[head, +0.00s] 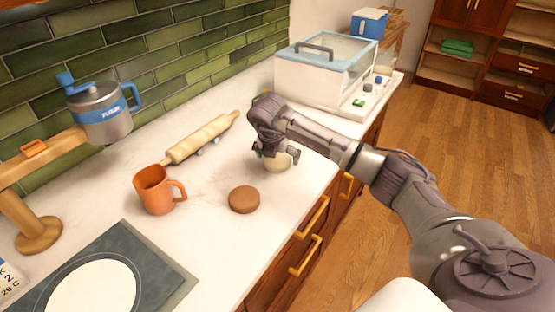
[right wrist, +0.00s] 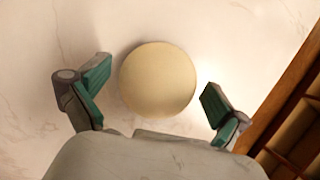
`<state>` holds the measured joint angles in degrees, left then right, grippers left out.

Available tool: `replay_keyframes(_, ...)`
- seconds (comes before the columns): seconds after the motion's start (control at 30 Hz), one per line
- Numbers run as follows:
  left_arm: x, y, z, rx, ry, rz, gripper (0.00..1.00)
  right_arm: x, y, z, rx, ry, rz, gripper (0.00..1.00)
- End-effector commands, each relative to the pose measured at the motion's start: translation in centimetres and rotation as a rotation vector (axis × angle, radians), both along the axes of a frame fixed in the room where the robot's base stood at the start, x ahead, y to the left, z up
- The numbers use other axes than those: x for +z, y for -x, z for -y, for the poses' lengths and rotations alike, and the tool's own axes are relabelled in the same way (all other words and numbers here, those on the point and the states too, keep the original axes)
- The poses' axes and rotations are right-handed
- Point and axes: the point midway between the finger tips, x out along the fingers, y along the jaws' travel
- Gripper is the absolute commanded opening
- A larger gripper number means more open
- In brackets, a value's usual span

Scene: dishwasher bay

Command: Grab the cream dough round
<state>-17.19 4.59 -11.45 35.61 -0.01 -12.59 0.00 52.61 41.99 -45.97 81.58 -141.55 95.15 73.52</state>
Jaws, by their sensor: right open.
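The cream dough round (head: 278,162) lies on the white counter in the head view, partly hidden by my right gripper (head: 277,154). In the right wrist view the dough round (right wrist: 158,79) is a pale, smooth disc. My right gripper (right wrist: 154,97) is open there, with one green-padded finger on each side of the dough. A gap shows between each finger and the dough. My left gripper is not in view.
A brown round (head: 243,199) and an orange mug (head: 157,190) stand nearer on the counter (head: 215,240). A rolling pin (head: 203,137) lies to the left. A glass-lidded white box (head: 325,75) stands behind. The counter's drawer edge is close on the right.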

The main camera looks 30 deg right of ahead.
Motion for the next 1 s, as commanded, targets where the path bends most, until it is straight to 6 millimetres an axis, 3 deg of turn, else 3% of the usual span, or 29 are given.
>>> replay_keyframes(0.07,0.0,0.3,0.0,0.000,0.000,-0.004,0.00,0.0,0.0,0.0,0.000,0.000,0.000,0.98)
replay_keyframes(0.4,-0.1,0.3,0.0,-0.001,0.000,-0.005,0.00,0.0,0.0,0.0,0.000,0.000,0.000,0.42)
replay_keyframes(0.77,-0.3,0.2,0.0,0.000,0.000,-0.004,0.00,0.6,0.0,0.0,-0.001,0.000,0.002,0.40)
replay_keyframes(1.0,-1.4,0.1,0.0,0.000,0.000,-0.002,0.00,3.7,-0.1,0.0,-0.001,-0.001,0.007,0.40)
